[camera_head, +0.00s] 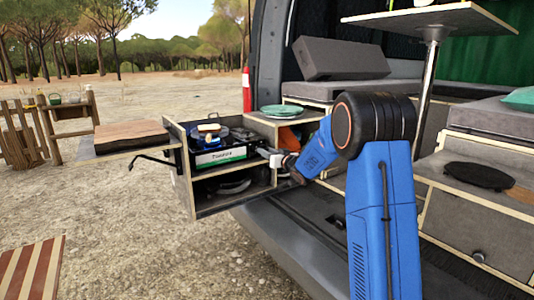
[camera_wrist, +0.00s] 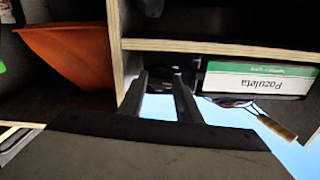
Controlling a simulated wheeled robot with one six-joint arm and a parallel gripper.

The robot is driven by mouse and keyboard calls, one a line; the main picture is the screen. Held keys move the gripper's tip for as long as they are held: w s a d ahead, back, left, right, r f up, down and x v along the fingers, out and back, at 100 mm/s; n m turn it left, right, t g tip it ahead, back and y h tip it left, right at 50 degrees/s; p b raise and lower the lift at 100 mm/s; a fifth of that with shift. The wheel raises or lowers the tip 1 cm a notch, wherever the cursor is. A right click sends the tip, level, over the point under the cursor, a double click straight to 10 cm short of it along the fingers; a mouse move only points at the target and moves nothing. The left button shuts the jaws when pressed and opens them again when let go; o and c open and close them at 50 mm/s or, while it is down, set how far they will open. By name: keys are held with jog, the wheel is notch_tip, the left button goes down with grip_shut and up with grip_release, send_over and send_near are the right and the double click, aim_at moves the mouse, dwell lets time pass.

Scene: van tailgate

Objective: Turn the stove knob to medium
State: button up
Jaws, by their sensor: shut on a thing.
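The camping stove (camera_head: 222,155) sits in the upper bay of the pull-out kitchen box, with a white and green front label. In the wrist view the label (camera_wrist: 262,78) appears upside down. My gripper (camera_head: 272,158) is at the right end of the stove's front. In the wrist view my gripper (camera_wrist: 163,80) has its two dark fingers reaching to the stove front beside the label, shut on the stove knob. The dark knob is mostly hidden between the fingertips, and its setting cannot be read. A pan with food and blue items (camera_head: 209,132) stand on the stove.
A plywood divider (camera_wrist: 118,45) runs close beside the fingers. An orange item (camera_wrist: 70,50) lies in the neighbouring compartment. Green plates (camera_head: 279,111) sit on the box top. A lower shelf (camera_head: 232,187) holds dark pans. A wooden side board (camera_head: 130,137) extends left.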

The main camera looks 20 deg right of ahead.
jog(key=shift+m, duration=1.6)
jog(key=o, duration=1)
jog(key=v, duration=1.7)
jog(key=shift+s+d, duration=0.1)
jog(key=shift+s, duration=0.1)
